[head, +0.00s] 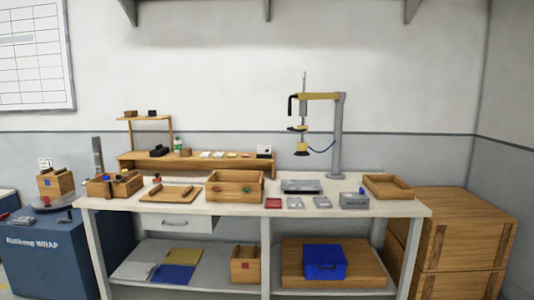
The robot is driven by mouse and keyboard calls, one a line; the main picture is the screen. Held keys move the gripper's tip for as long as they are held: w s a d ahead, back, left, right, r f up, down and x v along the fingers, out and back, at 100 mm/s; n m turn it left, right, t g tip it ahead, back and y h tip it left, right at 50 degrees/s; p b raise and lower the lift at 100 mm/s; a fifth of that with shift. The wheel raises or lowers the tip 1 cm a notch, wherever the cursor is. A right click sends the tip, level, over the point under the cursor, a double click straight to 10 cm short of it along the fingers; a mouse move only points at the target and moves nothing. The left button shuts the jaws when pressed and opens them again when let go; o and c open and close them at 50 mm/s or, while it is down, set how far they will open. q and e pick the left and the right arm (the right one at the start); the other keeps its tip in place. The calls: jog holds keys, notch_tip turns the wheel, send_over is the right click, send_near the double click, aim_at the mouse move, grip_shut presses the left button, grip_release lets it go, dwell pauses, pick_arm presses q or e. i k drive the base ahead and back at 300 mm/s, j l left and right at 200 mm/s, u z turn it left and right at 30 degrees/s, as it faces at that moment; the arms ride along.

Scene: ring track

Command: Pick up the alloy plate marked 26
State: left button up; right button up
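Two small grey metal-looking plates lie flat near the front edge of the workbench, a left one (296,203) and a right one (322,202). A red plate (273,203) lies just left of them. Any numbers on these plates are too small to read, so I cannot tell which is marked 26. More small flat pieces, some pale and one red, lie on the raised wooden shelf (195,160) at the back; their marks are also unreadable. Neither of my grippers is in view.
The workbench (240,208) holds an open wooden box (234,188), a grey flat device (301,186), a grey box (354,200) and a wooden tray (388,187). A post with an arm (340,135) stands behind. Wooden crates (462,240) stand right, a blue cabinet (45,255) left.

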aim_at(293, 202)
jog(key=i+l, duration=0.2)
jog(key=i, duration=0.2)
jog(key=i+l, duration=0.25)
jog(key=i, duration=0.2)
jog(key=i+l, duration=0.2)
jog(key=i, duration=0.2)
jog(key=i+l, duration=0.2)
jog(key=i, duration=0.25)
